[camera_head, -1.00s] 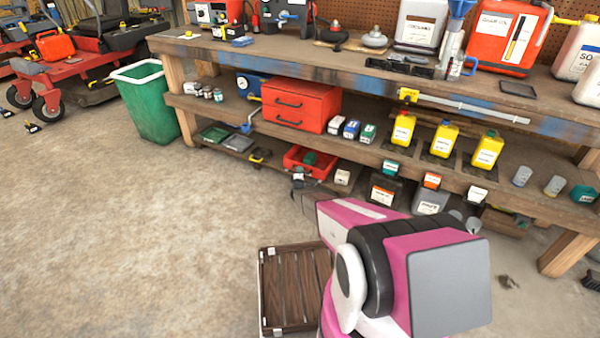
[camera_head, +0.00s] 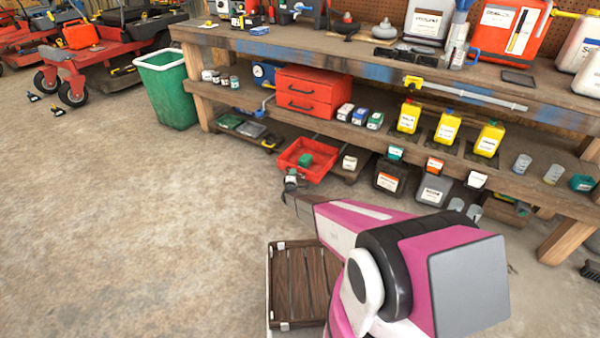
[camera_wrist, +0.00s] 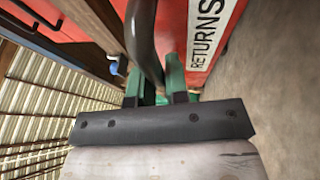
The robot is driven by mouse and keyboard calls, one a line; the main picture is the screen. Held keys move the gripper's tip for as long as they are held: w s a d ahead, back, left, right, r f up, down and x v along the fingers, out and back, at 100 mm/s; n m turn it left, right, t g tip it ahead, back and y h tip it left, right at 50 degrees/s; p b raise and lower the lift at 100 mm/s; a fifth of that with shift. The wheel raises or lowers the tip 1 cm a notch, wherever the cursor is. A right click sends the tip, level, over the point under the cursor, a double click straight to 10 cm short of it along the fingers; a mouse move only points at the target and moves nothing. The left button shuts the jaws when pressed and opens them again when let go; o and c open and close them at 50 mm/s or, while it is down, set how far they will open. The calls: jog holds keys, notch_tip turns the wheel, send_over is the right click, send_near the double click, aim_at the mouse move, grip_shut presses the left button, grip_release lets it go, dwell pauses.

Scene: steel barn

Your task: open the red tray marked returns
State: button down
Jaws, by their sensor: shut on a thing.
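The red tray (camera_head: 289,158) is slid out from the bench's lower shelf, toward me, and its open top shows a green thing (camera_head: 305,160) inside. In the wrist view its red front (camera_wrist: 226,12) carries a white label reading RETURNS. A dark curved handle (camera_wrist: 143,38) stands on that front. My gripper (camera_wrist: 155,82), with green fingers, is shut on this handle. In the head view my gripper (camera_head: 291,177) is small, at the tray's near left edge. The fingertips are partly hidden behind the handle and palm.
A red two-drawer chest (camera_head: 312,92) stands on the shelf above. A small white-labelled box (camera_head: 349,163) sits right of the tray. A slatted wooden crate (camera_head: 297,326) lies on the floor near my arm. A green bin (camera_head: 172,95) stands left; the floor between is clear.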

jog(key=shift+s+a, duration=0.55)
jog(key=shift+s, duration=0.25)
jog(key=shift+s+a, duration=0.5)
jog(key=shift+s, duration=0.25)
jog(key=shift+s+a, duration=0.55)
jog(key=shift+s, duration=0.25)
jog(key=c, duration=1.4)
grip_release()
